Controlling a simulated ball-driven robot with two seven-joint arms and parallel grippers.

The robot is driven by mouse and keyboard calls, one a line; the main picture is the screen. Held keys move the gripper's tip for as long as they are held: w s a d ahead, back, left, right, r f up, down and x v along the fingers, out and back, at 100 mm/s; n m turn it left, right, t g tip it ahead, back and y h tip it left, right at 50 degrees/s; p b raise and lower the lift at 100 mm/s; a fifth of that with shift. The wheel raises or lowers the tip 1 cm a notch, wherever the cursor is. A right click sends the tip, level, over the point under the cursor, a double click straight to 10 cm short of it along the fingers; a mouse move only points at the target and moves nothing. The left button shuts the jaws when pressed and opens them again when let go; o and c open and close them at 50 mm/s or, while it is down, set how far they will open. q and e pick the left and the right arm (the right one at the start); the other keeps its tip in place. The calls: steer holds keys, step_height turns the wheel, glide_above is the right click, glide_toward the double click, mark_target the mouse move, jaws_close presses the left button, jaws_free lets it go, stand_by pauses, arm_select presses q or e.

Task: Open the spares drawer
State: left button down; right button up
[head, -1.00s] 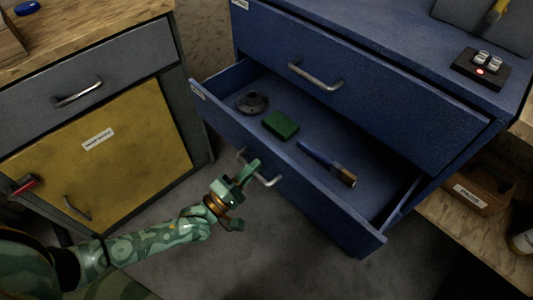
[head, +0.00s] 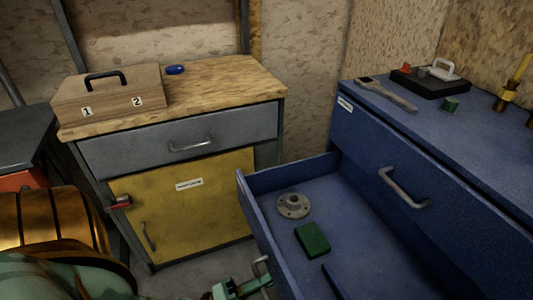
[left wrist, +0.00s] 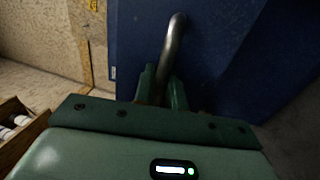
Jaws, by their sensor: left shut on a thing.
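The lower drawer (head: 330,208) of the blue cabinet stands open. My left gripper (head: 245,287), at the bottom edge of the head view, is at this handle. In the left wrist view the handle (left wrist: 174,45) runs down between the fingers (left wrist: 162,88), which are shut on it. The upper blue drawer (head: 420,200) is shut. My right gripper is not in view.
A grey drawer (head: 180,140) and a yellow door (head: 185,205) on the left cabinet are shut. A wooden box (head: 108,93) and a blue item (head: 175,70) are on top. A wrench (head: 388,95) lies on the blue cabinet.

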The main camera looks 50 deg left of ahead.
arm_select(q)
steer(key=shift+f, duration=0.1)
steer(key=c, duration=1.6)
jaws_free()
steer(key=shift+o, duration=0.2)
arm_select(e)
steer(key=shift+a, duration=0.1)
arm_select(q)
steer(key=shift+s, duration=0.1)
steer(key=v, duration=1.6)
steer(key=shift+p, duration=0.3)
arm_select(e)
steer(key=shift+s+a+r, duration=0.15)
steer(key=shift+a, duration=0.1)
